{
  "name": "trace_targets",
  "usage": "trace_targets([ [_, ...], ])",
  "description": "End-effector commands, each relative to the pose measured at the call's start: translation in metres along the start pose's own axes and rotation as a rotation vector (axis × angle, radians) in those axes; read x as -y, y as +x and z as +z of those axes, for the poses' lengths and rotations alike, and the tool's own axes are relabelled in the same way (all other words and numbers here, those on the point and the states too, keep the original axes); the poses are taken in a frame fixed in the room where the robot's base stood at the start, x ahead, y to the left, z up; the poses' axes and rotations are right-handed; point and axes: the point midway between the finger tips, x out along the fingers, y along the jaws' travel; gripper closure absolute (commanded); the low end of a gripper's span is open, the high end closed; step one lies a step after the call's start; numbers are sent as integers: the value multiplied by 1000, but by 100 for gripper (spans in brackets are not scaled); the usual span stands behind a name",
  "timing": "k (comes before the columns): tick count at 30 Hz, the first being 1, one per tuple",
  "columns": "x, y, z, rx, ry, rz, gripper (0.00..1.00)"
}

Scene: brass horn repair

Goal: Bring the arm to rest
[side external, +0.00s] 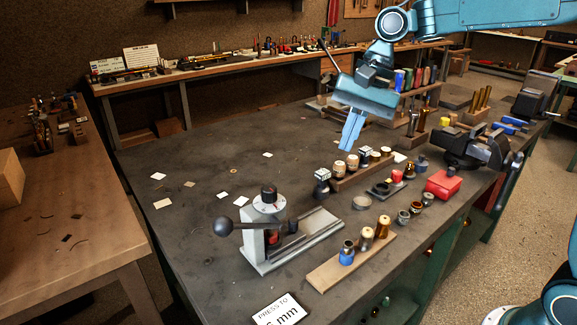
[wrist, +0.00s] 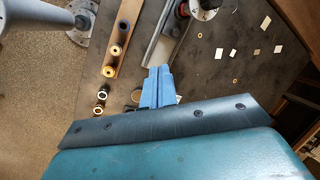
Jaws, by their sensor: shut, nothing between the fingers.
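My gripper (side external: 350,134) is blue and hangs in the air above the back middle of the dark workbench (side external: 215,150), pointing down. Its two fingers are together with nothing between them. In the wrist view the closed fingertips (wrist: 158,72) point toward the hand press and the wooden strip of parts. The arm reaches in from the upper right in the side view. No object is held.
A hand press (side external: 268,235) with a black ball lever stands at the front. A wooden strip (side external: 345,265) holds a few small cylinders. A red box (side external: 443,184) and a dark vise (side external: 475,145) are at the right. White paper scraps lie on the open left bench.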

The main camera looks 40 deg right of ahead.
Motion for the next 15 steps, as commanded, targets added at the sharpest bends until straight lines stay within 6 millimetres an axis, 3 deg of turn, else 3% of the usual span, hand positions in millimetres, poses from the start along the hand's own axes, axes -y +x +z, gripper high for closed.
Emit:
trace_targets([
  [6,-26,-21,31,-79,-169,-29,100],
  [15,-72,-37,66,-198,-403,-37,100],
])
